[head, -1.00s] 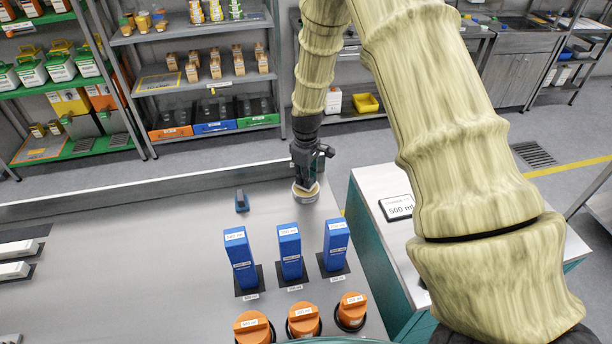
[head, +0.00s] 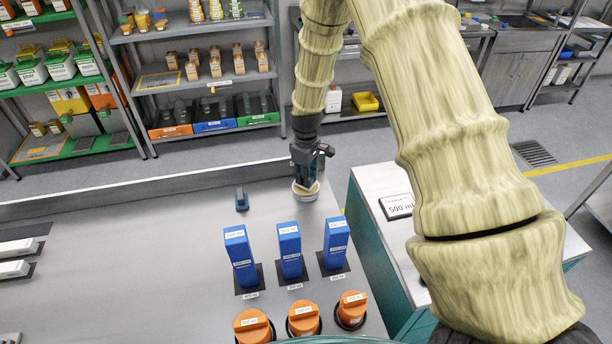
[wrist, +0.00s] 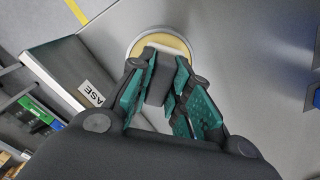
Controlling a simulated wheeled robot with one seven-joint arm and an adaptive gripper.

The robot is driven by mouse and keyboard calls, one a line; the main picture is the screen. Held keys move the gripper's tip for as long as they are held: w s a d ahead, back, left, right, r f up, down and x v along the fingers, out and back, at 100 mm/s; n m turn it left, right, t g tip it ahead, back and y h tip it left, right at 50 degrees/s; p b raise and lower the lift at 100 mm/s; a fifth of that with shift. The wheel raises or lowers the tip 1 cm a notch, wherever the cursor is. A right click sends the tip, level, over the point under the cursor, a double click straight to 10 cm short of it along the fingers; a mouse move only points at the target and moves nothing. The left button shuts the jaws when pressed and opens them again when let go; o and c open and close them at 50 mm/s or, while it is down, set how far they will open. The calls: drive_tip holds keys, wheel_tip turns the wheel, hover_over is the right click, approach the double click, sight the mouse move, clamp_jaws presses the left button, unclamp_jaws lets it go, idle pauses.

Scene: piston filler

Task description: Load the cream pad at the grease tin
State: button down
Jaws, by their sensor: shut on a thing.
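The grease tin (head: 306,191) is a low round tin with a pale rim, at the back right of the bench. In the wrist view its yellowish contents (wrist: 172,43) show past the fingertips. My gripper (wrist: 163,72) points down at the tin and is shut on a dark grey block with a pale far edge, which I take for the cream pad (wrist: 159,82). The pad is at the tin's opening. Its underside is hidden, so I cannot tell whether it touches the grease. A label ending in "ASE" (wrist: 92,93) is beside the tin.
A small dark blue item (head: 242,201) stands left of the tin. Several blue upright boxes (head: 290,252) and orange-topped containers (head: 304,318) stand nearer. A raised ledge (head: 150,187) runs along the bench's back. The bench's left middle is clear.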

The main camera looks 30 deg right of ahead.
drive_tip(key=shift+f, duration=0.4)
idle(1.4)
drive_tip(key=shift+r, duration=0.15)
drive_tip(key=shift+r+p, duration=2.2)
drive_tip(key=shift+r, duration=1.2)
